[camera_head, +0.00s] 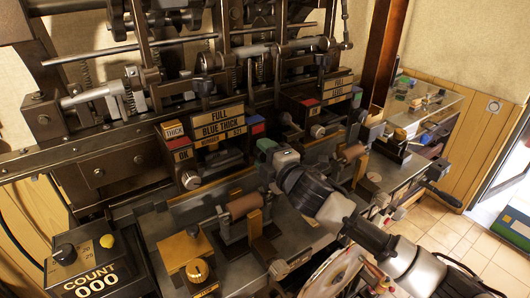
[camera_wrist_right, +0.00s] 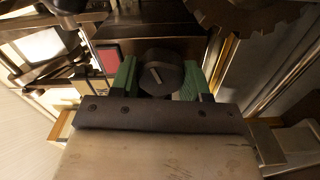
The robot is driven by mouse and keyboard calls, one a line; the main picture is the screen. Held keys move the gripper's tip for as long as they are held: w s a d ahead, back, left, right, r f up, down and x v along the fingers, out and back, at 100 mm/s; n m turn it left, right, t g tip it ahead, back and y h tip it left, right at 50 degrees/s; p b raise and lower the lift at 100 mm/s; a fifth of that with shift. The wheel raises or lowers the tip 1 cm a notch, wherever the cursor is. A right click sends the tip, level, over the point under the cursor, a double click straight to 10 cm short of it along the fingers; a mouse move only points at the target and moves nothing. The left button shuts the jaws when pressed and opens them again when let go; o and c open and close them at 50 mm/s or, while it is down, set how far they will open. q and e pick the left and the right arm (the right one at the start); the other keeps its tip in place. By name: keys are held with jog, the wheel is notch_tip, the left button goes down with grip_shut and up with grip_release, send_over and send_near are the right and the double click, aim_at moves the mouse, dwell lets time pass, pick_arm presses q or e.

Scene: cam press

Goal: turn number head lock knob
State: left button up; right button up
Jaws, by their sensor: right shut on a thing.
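A dark round knob (camera_wrist_right: 160,76) with a pale pointer line on its face shows in the right wrist view. My right gripper (camera_head: 270,147) reaches in from the lower right of the head view to the front of the machine. In the right wrist view its green fingers (camera_wrist_right: 125,76) lie on either side of the knob, shut on it. The pointer line is tilted. In the head view the gripper hides the held knob. My left gripper is in neither view.
A brown roller (camera_head: 244,205) stands close left of my right arm. A counter box (camera_head: 88,262) reading 000 sits at lower left. Tiled floor is open at right.

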dwell(0.3)
jog(key=o, duration=0.9)
jog(key=b+v, duration=0.2)
jog(key=v, duration=0.8)
jog(key=shift+s+d+b, duration=0.25)
jog(key=shift+s+b, duration=0.1)
jog(key=shift+f, duration=0.1)
